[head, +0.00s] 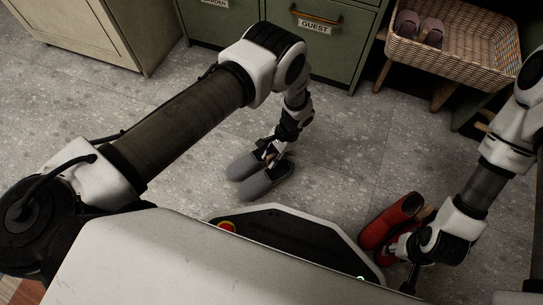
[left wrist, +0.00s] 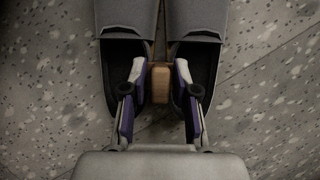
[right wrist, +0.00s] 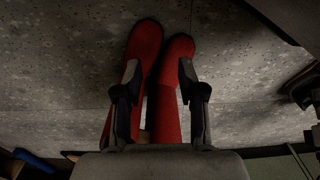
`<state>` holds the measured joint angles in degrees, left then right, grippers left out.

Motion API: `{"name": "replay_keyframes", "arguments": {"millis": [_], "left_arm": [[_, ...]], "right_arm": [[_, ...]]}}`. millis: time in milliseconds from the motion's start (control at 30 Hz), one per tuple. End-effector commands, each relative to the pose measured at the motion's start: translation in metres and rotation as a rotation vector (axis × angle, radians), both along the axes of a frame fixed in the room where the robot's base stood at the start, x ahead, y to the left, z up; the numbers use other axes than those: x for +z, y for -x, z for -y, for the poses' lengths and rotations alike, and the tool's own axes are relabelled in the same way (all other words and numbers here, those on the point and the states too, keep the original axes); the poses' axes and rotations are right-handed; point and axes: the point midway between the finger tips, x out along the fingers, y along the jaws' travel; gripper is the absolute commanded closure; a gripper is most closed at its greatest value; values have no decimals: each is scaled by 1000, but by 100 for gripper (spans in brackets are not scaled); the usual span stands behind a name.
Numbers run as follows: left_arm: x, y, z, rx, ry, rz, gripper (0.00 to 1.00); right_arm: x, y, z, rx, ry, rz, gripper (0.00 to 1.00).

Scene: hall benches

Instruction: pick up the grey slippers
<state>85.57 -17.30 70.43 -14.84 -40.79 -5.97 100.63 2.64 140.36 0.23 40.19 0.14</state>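The grey slippers (head: 262,180) are a pair side by side, below my left gripper (head: 270,153) in the head view. The left wrist view shows the grey slippers (left wrist: 195,20) with dark insides and a tan block (left wrist: 160,84) between them. My left gripper (left wrist: 160,72) has one finger in each slipper's opening, closed in around the inner sides and the block. I cannot tell whether the slippers touch the floor. My right gripper (right wrist: 159,75) is open, its fingers on either side of the red slippers (right wrist: 143,50).
The red slippers (head: 390,222) are on the floor at the right. A wicker basket (head: 455,62) with mauve slippers (head: 407,24) stands at the back right. Green drawers (head: 335,45) labelled GUEST are at the back. The grey floor (head: 335,130) between both pairs is clear.

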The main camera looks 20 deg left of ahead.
Motion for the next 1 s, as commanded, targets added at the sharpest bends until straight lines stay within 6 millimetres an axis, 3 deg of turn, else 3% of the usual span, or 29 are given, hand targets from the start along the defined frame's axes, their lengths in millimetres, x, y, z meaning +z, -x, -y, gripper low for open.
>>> {"name": "replay_keyframes", "arguments": {"millis": [233,800,1000], "left_arm": [[5,0,0,0,-1,-1,100],[75,0,0,1,0,-1,100],[81,0,0,0,0,-1,100]], "right_arm": [[5,0,0,0,0,-1,60],[59,3,-1,11,-1,-8,60],[63,3,-1,12,-1,-9,60]]}}
